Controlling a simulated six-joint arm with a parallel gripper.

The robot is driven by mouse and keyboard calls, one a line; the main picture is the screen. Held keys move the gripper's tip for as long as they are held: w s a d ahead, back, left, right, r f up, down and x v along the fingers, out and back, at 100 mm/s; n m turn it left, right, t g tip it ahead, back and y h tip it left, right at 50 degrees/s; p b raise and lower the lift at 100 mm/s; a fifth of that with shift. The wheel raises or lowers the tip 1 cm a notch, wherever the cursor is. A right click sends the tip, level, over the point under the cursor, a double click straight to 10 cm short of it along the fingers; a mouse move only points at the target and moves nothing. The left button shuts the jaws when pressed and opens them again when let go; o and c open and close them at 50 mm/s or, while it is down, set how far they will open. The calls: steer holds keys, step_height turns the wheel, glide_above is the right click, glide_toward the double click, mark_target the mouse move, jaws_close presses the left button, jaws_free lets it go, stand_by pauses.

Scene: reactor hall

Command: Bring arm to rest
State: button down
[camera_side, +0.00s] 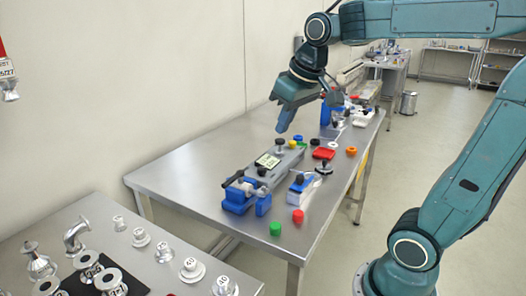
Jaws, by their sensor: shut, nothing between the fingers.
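My gripper (284,122) is in the upper middle of the side view, at the end of my teal arm. It points down and hangs above the far part of the steel table (185,178). Its fingers are together with nothing between them. Below it is a grey device (270,163) with a small display and blue parts at its near end. The gripper appears apart from the device and the table.
A blue-and-white device (302,187) stands right of the grey one. Green (275,228) and red (298,215) pieces lie near the front edge. A nearer table (100,215) holds several metal fittings. The table's left part is clear.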

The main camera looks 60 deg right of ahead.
steer(key=s+a+f+n, duration=0.1)
steer(key=s+a+f, duration=0.1)
steer(key=s, duration=0.4)
steer(key=s+a+f+n+t, duration=0.1)
steer(key=s+a+f, duration=0.2)
steer(key=s, duration=0.3)
steer(key=shift+a+f+y, duration=0.2)
steer(key=shift+a+y, duration=0.2)
steer(key=shift+a, duration=0.35)
